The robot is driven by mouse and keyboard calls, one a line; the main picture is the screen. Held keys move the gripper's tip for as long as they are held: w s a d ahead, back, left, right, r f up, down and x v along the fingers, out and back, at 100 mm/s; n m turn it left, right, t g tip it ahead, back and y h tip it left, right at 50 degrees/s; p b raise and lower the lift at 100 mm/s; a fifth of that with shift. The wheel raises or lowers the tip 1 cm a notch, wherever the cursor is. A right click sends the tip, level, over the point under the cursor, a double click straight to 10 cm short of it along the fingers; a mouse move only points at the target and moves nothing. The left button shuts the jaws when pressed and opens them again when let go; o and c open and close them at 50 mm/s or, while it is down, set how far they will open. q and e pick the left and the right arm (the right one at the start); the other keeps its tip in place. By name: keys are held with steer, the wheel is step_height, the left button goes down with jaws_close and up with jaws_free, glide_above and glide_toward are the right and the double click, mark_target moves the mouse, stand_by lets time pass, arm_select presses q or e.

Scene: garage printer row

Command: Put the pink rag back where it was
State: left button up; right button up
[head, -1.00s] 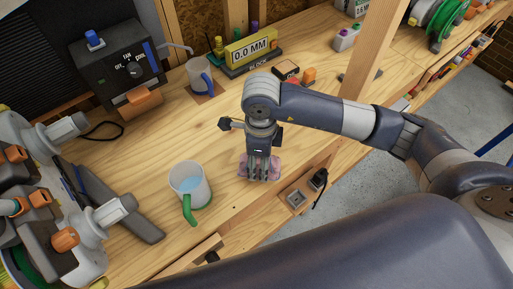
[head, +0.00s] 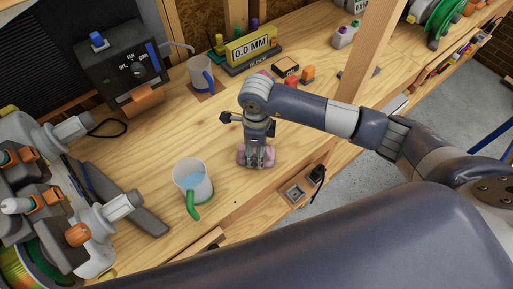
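The pink rag (head: 242,156) is a small bunched cloth low over the wooden bench near its front edge. My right gripper (head: 257,162) points down on it and appears shut on it, with pink showing at both sides of the fingers. The fingers hide the rag's middle, and I cannot tell whether it touches the bench. My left gripper is not in view.
A blue-handled mug (head: 201,74), a yellow display reading 0.0 MM (head: 251,46) and small blocks (head: 307,73) stand behind. A wooden post (head: 371,60) rises at right.

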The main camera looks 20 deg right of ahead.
steer(key=o, duration=0.9)
steer(key=shift+o, duration=0.2)
steer(key=shift+r+p, duration=0.25)
steer(key=shift+p, duration=0.05)
step_height(320, 180, up, 12)
steer(key=b, duration=0.3)
steer(key=shift+f+b, duration=0.15)
steer(key=shift+b, duration=0.15)
